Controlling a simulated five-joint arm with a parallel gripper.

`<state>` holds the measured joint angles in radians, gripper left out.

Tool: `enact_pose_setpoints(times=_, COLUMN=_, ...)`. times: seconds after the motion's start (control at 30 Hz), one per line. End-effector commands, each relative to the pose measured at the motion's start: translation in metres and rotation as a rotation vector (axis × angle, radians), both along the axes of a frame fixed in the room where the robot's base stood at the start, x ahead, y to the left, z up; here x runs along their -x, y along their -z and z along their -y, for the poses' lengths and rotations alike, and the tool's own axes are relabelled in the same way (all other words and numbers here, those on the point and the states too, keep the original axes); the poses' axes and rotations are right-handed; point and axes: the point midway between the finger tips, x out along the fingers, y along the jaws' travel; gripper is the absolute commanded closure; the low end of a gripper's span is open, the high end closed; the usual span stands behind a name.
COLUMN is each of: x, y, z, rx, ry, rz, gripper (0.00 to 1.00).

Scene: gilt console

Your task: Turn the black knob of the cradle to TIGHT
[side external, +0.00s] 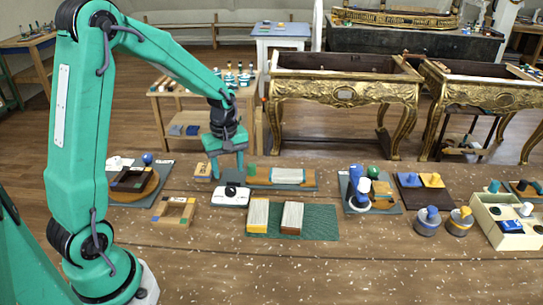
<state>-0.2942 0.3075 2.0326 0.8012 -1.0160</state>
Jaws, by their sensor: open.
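A small white block with a black knob (231,189) on top stands near the middle left of the bench; I take it for the cradle's knob. Its TIGHT mark and pointer are too small to read. My gripper (228,172) points down just above and behind the knob in the picture. Its green fingers are apart and nothing shows between them. I cannot tell whether a fingertip touches the knob.
A teal mat (322,222) with two pale blocks lies in front right of the knob. A wooden frame (174,211) lies to its left. A teal board (306,182) with blocks lies behind. A cream box (500,232) stands far right. The front bench is clear.

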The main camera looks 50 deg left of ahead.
Motion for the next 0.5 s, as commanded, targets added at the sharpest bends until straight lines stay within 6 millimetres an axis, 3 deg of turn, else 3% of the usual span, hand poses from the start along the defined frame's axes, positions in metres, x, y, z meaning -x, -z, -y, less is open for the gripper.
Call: enact_pose_setpoints(times=0.5, x=0.000, y=0.057, z=0.000, rx=0.000, ry=0.001, rz=-0.002, gripper=0.48)
